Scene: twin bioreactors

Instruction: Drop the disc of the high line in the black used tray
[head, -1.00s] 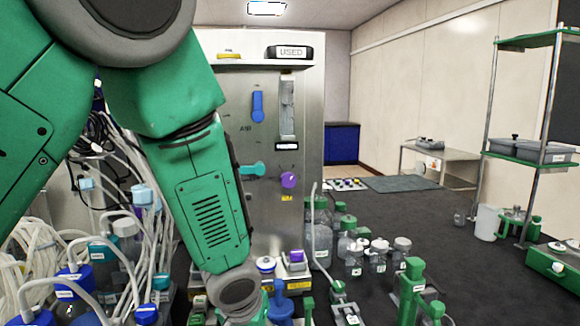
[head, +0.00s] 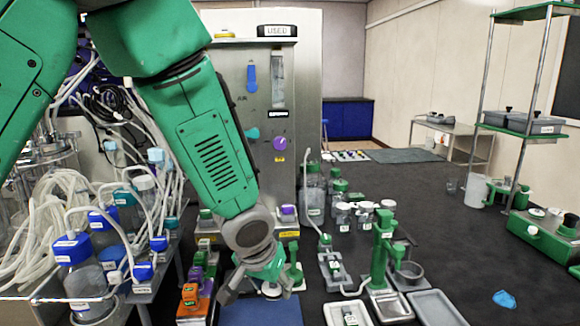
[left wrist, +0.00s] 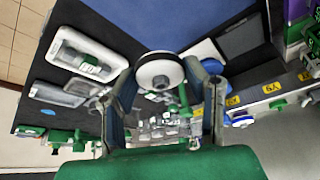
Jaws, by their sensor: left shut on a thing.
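The black tray labelled USED (head: 277,30) sits on top of the tall metal cabinet (head: 308,120), at the right of its top edge. My left gripper (head: 263,284) is low in front of the cabinet, far below the tray, above the blue mat. It is shut on a round white disc with a dark rim (left wrist: 160,74), held between both fingertips in the left wrist view. In the head view the disc is partly hidden by the fingers. I cannot read which line the disc belongs to. My right gripper is not in view.
A blue mat (head: 262,312) lies under the gripper. Bottles and white tubing (head: 75,205) crowd the left. A green stand (head: 380,255) and grey trays (head: 437,308) stand right of the gripper. A yellow item (head: 224,35) is on the cabinet top.

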